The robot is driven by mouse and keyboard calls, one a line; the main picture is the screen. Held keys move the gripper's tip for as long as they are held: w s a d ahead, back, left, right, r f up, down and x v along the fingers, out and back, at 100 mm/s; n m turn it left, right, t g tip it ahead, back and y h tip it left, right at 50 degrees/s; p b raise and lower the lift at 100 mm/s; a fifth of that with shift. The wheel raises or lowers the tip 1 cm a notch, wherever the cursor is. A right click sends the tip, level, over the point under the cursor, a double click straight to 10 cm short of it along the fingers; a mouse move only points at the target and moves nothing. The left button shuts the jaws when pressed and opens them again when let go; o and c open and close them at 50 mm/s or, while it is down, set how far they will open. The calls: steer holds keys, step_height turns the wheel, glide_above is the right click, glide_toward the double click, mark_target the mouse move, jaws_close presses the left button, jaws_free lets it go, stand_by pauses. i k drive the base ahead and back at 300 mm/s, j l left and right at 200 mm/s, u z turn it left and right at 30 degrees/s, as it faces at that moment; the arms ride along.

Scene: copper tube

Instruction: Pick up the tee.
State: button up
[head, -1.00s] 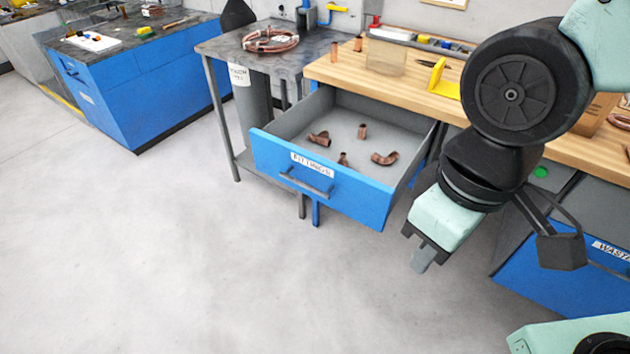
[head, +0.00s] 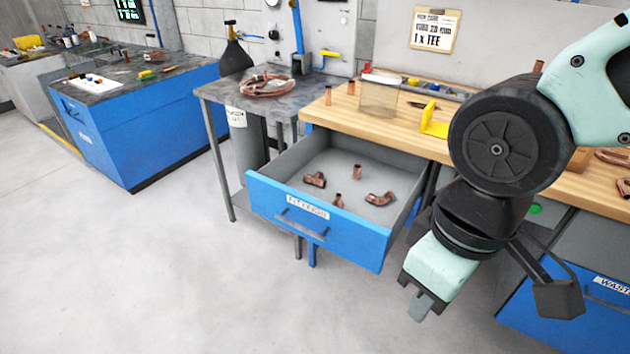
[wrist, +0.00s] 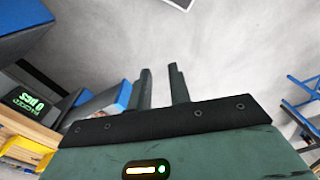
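The fittings drawer (head: 330,238) stands open with several copper fittings on its grey floor. The piece on the left (head: 314,180) looks like the tee, with a short branch, lying on its side. An elbow (head: 380,199) lies to its right, with a small straight piece (head: 357,171) behind and another small fitting (head: 340,201) in front. My gripper (head: 419,306) hangs outside the drawer, to the right of its front corner, pointing down. In the wrist view its two fingers (wrist: 161,86) are apart with only floor between them.
The wooden bench (head: 400,128) runs behind and right of the drawer, carrying a yellow bracket (head: 434,122) and upright copper pieces. A grey table (head: 225,92) with a copper coil (head: 267,85) is left. The blue waste drawer (head: 570,300) is right. Floor in front is clear.

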mark_target(317, 180)
steer(key=i+j+u, duration=0.4)
steer(key=i+j, duration=0.8)
steer(key=i, duration=0.1)
